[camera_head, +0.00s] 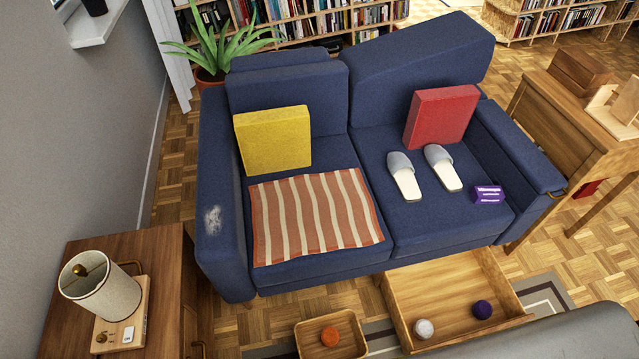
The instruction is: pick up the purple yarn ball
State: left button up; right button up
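The purple yarn ball (482,309) is small, round and dark purple. It lies in the right front part of a shallow wooden drawer (391,302) that sticks out from beneath the blue sofa. A white ball (424,329) lies in the same drawer, to its left and a little nearer, apart from it. The purple ball is in plain sight. Neither of my grippers shows in the head view.
A wooden tray (303,346) with an orange ball (330,336) is left of the drawer. A grey surface (560,338) covers the bottom right. A lamp cabinet (150,250) stands left.

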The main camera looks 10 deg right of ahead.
aim_at(482, 310)
jog(key=z, duration=2.1)
jog(key=i+l+u, duration=0.35)
jog(key=i+l, duration=0.3)
jog(key=l, duration=0.15)
